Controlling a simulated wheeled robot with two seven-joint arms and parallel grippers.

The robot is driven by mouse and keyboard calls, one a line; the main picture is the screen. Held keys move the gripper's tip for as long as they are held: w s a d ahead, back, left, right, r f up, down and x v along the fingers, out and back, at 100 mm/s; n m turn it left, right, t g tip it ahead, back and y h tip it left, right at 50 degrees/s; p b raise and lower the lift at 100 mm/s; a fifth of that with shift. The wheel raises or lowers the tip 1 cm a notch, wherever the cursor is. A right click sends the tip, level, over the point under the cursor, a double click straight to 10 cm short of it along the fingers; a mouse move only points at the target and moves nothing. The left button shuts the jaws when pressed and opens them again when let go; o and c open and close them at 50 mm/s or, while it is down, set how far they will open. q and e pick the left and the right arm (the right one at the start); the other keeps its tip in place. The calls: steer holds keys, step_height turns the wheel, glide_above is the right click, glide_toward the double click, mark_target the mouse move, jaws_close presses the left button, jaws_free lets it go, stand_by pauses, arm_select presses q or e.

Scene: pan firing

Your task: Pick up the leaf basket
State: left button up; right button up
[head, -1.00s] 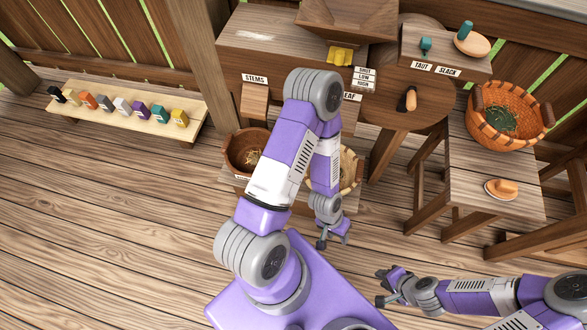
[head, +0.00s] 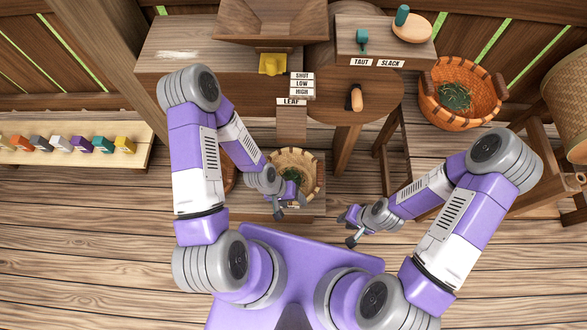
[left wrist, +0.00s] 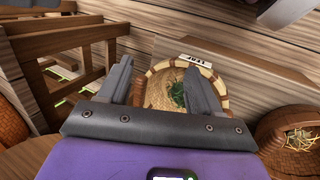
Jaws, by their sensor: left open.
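The leaf basket (head: 313,170) is a pale woven bowl with a light-and-brown banded rim and green leaf bits inside. My right gripper (head: 346,229) is open and empty, right of the basket.
A brown bowl with straw (left wrist: 288,138) stands beside the leaf basket, mostly behind my left arm in the head view. An orange-rimmed basket (head: 432,103) with greens sits on a wooden stand at right. A bench of coloured blocks (head: 75,158) is at left. Floor in front is clear.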

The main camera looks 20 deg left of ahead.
arm_select(q)
steer(key=w+a+f+y+b, duration=0.1)
steer(key=w+a+f, duration=0.45)
steer(key=a, duration=0.35)
steer(key=w+a+f+y+b, duration=0.2)
steer(key=w+a+f, duration=0.35)
steer(key=a, duration=0.35)
steer(key=f, duration=0.1)
steer(key=w+f+b, duration=0.1)
steer(key=f, duration=0.1)
steer(key=w+d+f+b, duration=0.1)
steer(key=f, duration=0.1)
steer(key=shift+d+f, duration=0.1)
steer(key=shift+f, duration=0.1)
steer(key=shift+f+b, duration=0.35)
steer(key=shift+f, duration=0.05)
steer(key=shift+w+d, duration=0.1)
jaws_close()
